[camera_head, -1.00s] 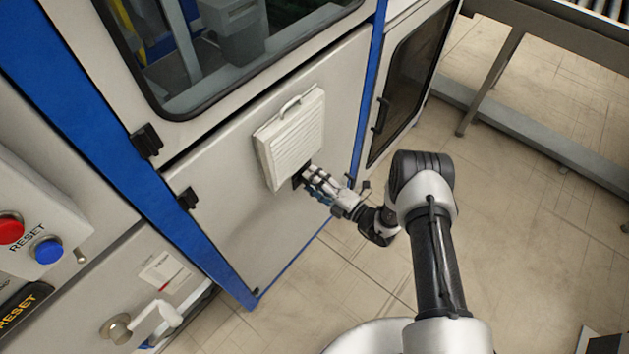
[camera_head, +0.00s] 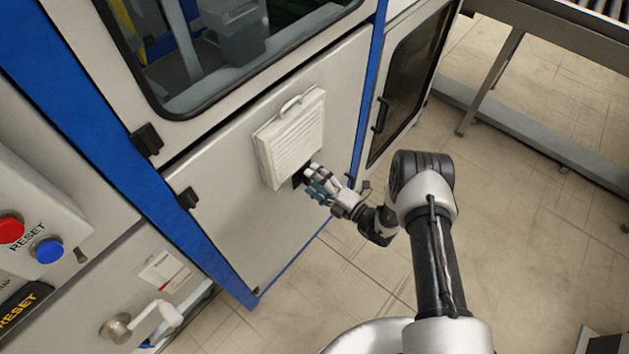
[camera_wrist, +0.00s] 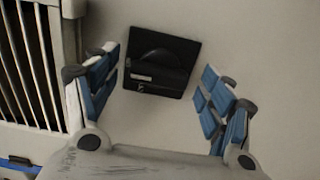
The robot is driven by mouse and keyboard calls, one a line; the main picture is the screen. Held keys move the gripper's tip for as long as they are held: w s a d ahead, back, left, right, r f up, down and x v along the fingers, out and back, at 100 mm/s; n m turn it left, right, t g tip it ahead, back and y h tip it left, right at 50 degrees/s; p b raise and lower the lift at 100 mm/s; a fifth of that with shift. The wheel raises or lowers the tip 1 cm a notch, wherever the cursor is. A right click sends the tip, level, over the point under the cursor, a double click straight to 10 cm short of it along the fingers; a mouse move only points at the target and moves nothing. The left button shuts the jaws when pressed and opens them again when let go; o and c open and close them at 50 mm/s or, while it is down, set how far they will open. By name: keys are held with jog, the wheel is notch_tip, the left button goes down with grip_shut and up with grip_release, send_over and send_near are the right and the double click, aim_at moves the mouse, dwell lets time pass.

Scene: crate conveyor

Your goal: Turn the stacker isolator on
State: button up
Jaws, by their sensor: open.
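The stacker isolator appears as a black square plate with a rounded dark knob (camera_wrist: 158,64) on the light cabinet panel in the wrist view. A small pale label strip sits on it. Which way the knob is turned is too dark to tell. In the head view the black plate (camera_head: 299,179) shows only in part, below the louvred vent and behind my fingers. My gripper (camera_wrist: 160,98) is open, with one blue-padded finger on each side of the plate and nothing between them. It also shows in the head view (camera_head: 313,182), close to the panel. Contact cannot be made out.
A cream louvred vent box (camera_head: 290,140) with a handle juts out just above the isolator. A black door handle (camera_head: 381,115) is to the right. A reset box (camera_head: 35,225) with red and blue buttons and a lever handle (camera_head: 135,325) stand at left.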

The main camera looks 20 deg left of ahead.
jog(key=v, duration=1.2)
dwell(0.6)
notch_tip(320, 180, up, 20)
jog(key=s+a+n+g, duration=0.25)
jog(key=n+g, duration=0.55)
jog(key=n, duration=0.7)
jog(key=s+d+r+n+g+h, duration=0.2)
jog(key=s+d+r+n+h, duration=0.45)
jog(key=s+r+n, duration=0.4)
jog(key=s+d+r+n+t+h, duration=0.4)
jog(key=s+d+n+h, duration=0.1)
jog(key=d+n, duration=0.2)
jog(key=s+d+r+n+t+h, duration=0.3)
jog(key=s+d+r+n+h, duration=0.1)
jog(key=d+n, duration=0.4)
jog(key=shift+s+d+r+t+h, duration=0.25)
jog(key=shift+s+r+t+h, duration=0.1)
jog(key=shift+s+t+h, duration=0.15)
